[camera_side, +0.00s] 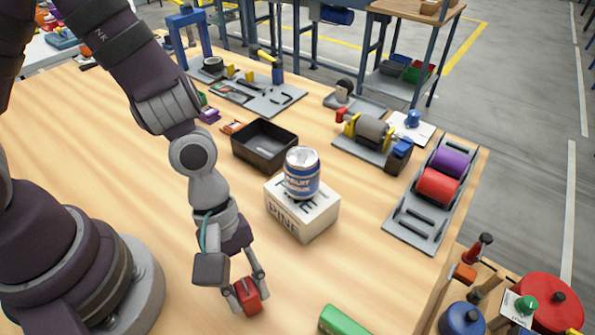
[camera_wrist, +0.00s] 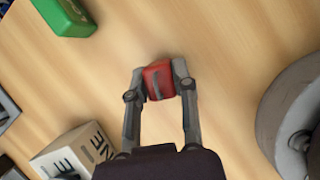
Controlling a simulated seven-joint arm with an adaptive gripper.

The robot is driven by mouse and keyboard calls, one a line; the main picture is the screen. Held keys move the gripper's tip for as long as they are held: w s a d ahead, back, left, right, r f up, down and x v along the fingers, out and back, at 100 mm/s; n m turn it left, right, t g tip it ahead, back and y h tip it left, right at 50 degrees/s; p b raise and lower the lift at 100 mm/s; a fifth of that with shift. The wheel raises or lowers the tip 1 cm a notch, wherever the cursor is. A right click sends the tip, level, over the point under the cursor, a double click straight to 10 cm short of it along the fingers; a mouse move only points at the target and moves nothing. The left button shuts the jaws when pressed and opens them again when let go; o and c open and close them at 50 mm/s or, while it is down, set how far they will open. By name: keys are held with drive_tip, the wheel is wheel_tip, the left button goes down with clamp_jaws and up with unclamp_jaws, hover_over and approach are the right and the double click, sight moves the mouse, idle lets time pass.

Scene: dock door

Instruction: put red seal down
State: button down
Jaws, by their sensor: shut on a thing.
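The red seal (camera_side: 248,296) is a small red block with a dark mark on its face. My gripper (camera_side: 247,290) is shut on it, with one fingertip on each side. In the wrist view the red seal (camera_wrist: 158,82) sits between the two fingertips of my gripper (camera_wrist: 159,76). It is low over the wooden table (camera_side: 165,270), at the front of the side view. I cannot tell whether it touches the table top.
A green block (camera_side: 343,320) lies to the right of my gripper. A white lettered box (camera_side: 302,212) with a blue can (camera_side: 301,172) on top stands behind it. A black tray (camera_side: 264,145) is farther back. Bare table surrounds the seal.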

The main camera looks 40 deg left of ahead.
drive_tip(key=shift+f, duration=0.1)
drive_tip(key=c, duration=0.9)
unclamp_jaws()
drive_tip(key=v, duration=1.2)
drive_tip(key=w+a+r+m+t+y, duration=0.2)
drive_tip(key=a+r+m+t+y, duration=0.2)
drive_tip(key=a+r+m+t, duration=0.3)
drive_tip(key=a+m, duration=0.5)
drive_tip(key=m, duration=0.1)
drive_tip(key=shift+r, duration=0.2)
